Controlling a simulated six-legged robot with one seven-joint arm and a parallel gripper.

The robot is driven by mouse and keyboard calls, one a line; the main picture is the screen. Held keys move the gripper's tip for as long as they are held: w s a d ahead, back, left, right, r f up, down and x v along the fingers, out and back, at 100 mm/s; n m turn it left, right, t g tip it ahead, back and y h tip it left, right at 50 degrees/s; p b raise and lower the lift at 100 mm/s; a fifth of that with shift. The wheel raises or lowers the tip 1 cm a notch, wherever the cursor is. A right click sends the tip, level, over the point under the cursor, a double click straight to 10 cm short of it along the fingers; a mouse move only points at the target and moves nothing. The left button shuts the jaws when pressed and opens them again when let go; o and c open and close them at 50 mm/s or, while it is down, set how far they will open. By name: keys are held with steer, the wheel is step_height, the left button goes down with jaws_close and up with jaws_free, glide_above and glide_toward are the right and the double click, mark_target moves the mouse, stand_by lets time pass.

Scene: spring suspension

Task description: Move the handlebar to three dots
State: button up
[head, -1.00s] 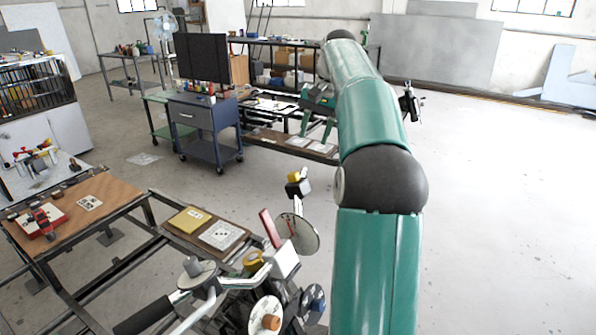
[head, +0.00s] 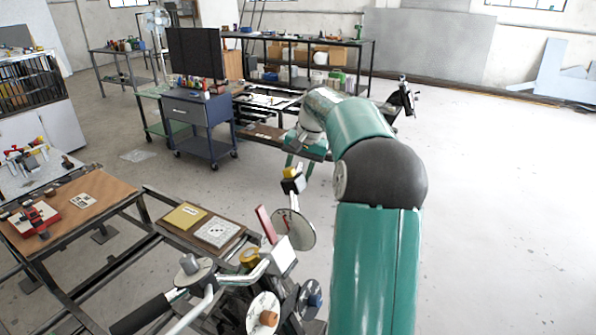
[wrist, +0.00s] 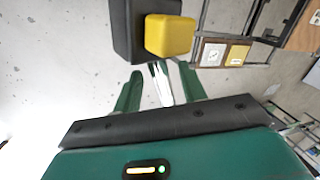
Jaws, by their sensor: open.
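The handlebar (head: 205,300) is a silver bent bar with a black grip (head: 143,313) at the lower left of the head view. A black block with a yellow block on it (head: 292,181) stands up at its far right end; the yellow block also shows in the wrist view (wrist: 169,36). My gripper (wrist: 160,88) is open, with two green fingers apart. A thin silver-white piece shows between the fingers; I cannot tell whether they touch it. A white plate with dark marks (head: 217,232) lies beside the handlebar; I cannot count its dots.
A round mirror-like disc (head: 297,229) and a red lever (head: 266,224) stand close to the handlebar. A yellow plate (head: 186,215) lies next to the white plate. A wooden table (head: 105,194) is at the left, a blue cart (head: 203,120) behind. Floor at the right is clear.

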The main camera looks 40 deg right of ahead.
jaws_close()
steer(key=shift+s+d+r+t, duration=0.25)
steer(key=shift+s+r+t, duration=0.3)
steer(key=shift+s+t, duration=0.1)
steer(key=shift+s+d+r+t, duration=0.2)
steer(key=shift+s+r+t, duration=0.3)
steer(key=shift+t, duration=0.15)
steer(key=shift+f, duration=0.1)
jaws_free()
steer(key=shift+w+f, duration=0.1)
steer(key=shift+w, duration=0.05)
steer(key=v, duration=1.4)
steer(key=shift+d, duration=0.2)
